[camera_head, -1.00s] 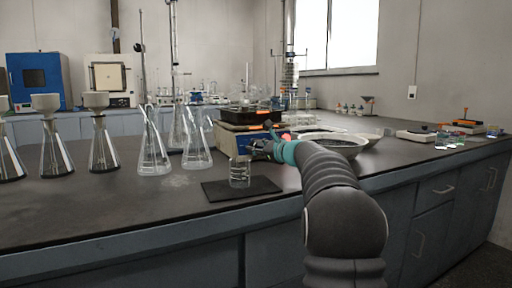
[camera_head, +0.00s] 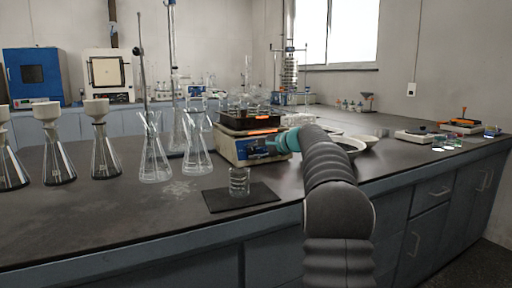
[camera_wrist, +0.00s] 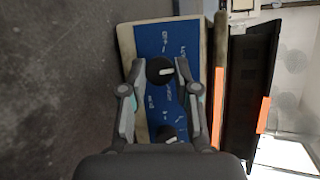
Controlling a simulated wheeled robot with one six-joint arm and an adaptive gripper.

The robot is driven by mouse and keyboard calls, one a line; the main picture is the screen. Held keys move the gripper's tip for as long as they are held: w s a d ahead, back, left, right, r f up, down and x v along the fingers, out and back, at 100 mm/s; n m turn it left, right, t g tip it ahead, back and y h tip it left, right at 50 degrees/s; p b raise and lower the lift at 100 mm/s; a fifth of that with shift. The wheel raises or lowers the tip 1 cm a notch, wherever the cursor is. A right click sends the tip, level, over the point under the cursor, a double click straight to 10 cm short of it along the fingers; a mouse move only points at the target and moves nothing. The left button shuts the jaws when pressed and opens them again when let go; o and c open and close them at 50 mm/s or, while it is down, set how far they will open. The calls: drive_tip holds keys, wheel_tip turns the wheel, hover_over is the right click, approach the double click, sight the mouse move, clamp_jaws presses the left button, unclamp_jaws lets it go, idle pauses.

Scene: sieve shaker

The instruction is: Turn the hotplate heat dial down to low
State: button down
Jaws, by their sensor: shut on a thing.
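The hotplate (camera_head: 228,150) stands on the bench with a blue front panel (camera_head: 250,148) and a dark top that has a glowing orange strip (camera_head: 262,131). In the wrist view its panel (camera_wrist: 185,40) carries two black dials with white pointer marks. My gripper (camera_wrist: 159,68) is shut on the upper dial (camera_wrist: 160,72), one finger on each side; its pointer faces right in the picture. The lower dial (camera_wrist: 168,134) is partly hidden behind my gripper. The panel lettering is too small to read. In the head view my gripper (camera_head: 268,147) is at the panel and hides part of it.
A glass beaker (camera_head: 239,183) stands on a black mat (camera_head: 262,195) in front of the hotplate. Conical flasks (camera_head: 155,160) stand to its left. Pale bowls (camera_head: 350,145) lie to the right, behind my arm. The bench front is mostly clear.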

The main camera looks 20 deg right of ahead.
drive_tip(key=shift+n+g+h+p, duration=0.3)
drive_tip(key=shift+n+g+p, duration=0.45)
drive_tip(key=shift+n, duration=0.95)
drive_tip(key=c, duration=0.9)
unclamp_jaws()
drive_tip(key=shift+a, duration=0.1)
drive_tip(key=shift+o, duration=0.2)
drive_tip(key=shift+r, duration=0.15)
drive_tip(key=v, duration=1.1)
drive_tip(key=shift+s, duration=0.4)
drive_tip(key=shift+d, duration=0.2)
